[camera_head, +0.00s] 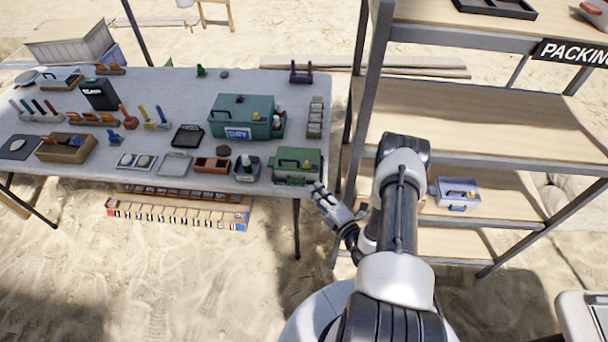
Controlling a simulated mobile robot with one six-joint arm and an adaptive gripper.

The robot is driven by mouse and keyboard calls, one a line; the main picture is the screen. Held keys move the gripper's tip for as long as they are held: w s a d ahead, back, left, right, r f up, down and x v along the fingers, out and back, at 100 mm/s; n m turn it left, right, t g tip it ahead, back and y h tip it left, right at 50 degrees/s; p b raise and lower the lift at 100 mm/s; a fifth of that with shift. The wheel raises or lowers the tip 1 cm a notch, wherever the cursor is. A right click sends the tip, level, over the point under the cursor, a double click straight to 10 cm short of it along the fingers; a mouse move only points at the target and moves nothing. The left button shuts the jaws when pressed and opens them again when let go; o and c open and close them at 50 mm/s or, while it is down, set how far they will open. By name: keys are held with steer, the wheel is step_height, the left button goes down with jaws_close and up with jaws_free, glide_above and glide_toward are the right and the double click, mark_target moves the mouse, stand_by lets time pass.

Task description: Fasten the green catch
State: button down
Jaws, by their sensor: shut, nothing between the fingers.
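A green case (297,161) with a dark handle on its lid stands at the front right corner of the table (170,88). Its lid looks closed. The green catch on its front (294,181) is too small here to tell whether it is fastened. My gripper (318,187) is shut and empty. It is at the table's front edge, close to the right end of the case's front. I cannot tell whether the fingertips touch the case.
A larger teal box (243,116) labelled DRY stands behind the case. A small dark caddy (247,168) is just left of it, and a stack of grey blocks (315,117) is behind. The packing shelf (470,118) stands close on the right, with a light box (455,193) on a lower board.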

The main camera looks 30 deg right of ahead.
mark_target(309, 172)
steer(key=w, duration=0.3)
steer(key=w+b, duration=0.1)
steer(key=w, duration=0.2)
steer(key=w+b, duration=0.1)
steer(key=w, duration=0.2)
steer(key=shift+w+a, duration=0.35)
steer(key=shift+w, duration=0.05)
steer(key=shift+s+d, duration=0.4)
steer(key=shift+d, duration=0.2)
steer(key=shift+s+d, duration=0.4)
steer(key=shift+d, duration=0.2)
steer(key=shift+b, duration=0.3)
